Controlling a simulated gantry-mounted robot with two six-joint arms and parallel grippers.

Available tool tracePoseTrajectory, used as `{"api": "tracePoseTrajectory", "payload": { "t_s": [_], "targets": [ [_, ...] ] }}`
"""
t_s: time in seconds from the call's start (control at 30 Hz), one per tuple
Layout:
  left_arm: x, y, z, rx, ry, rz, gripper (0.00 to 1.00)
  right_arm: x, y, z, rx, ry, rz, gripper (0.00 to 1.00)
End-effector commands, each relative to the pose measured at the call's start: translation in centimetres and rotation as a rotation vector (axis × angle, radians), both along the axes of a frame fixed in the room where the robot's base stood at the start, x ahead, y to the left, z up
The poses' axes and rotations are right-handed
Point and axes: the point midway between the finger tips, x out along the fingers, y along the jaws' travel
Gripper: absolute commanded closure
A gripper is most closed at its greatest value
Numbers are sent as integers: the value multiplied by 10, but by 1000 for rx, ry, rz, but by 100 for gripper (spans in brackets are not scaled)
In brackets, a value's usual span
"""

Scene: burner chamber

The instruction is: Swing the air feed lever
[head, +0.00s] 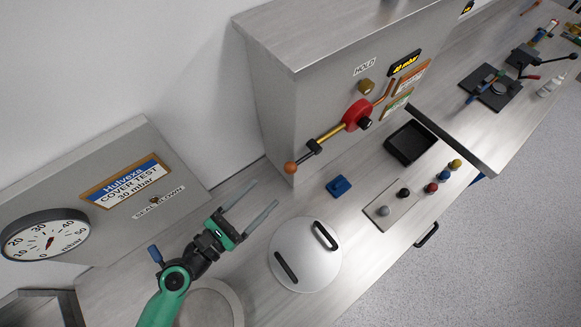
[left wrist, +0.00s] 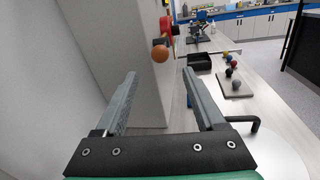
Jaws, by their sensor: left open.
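The air feed lever (head: 330,133) is on the front of the grey cabinet. It has a red round hub, a yellow bar with a black collar, and an orange ball knob (head: 291,168) at its lower left end. My left gripper (head: 265,193) is open and empty, its two long grey fingers pointing up and right toward the knob, apart from it. In the left wrist view the knob (left wrist: 160,52) shows just above and between the fingertips, with the red hub (left wrist: 168,27) behind it. My right gripper is not in view.
A round metal lid (head: 305,262) with black handles lies below the cabinet. A blue block (head: 339,186), a plate with colored knobs (head: 392,208) and a black tray (head: 409,143) are on the bench. A dial gauge panel (head: 45,237) stands at left.

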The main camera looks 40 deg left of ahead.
Motion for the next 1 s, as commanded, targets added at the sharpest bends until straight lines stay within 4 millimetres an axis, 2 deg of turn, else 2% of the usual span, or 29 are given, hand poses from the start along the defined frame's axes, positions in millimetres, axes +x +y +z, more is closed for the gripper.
{"api": "tracePoseTrajectory", "payload": {
  "t_s": [0.27, 0.4, 0.5, 0.63, 0.87, 1.0],
  "targets": [
    [55, -9, 6, 3, -5, -6, 28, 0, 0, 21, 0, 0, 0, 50],
    [84, -13, 4, 3, -4, -3, 28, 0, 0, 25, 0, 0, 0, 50],
    [99, -14, 2, 5, -3, -2, 28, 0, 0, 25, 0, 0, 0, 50],
    [108, -15, 1, 4, -2, -2, 28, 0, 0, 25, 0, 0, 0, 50],
    [109, -16, 1, 4, -1, -1, 28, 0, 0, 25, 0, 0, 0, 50],
    [109, -15, 1, 4, -1, -1, 50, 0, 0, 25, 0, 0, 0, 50]
  ]
}}
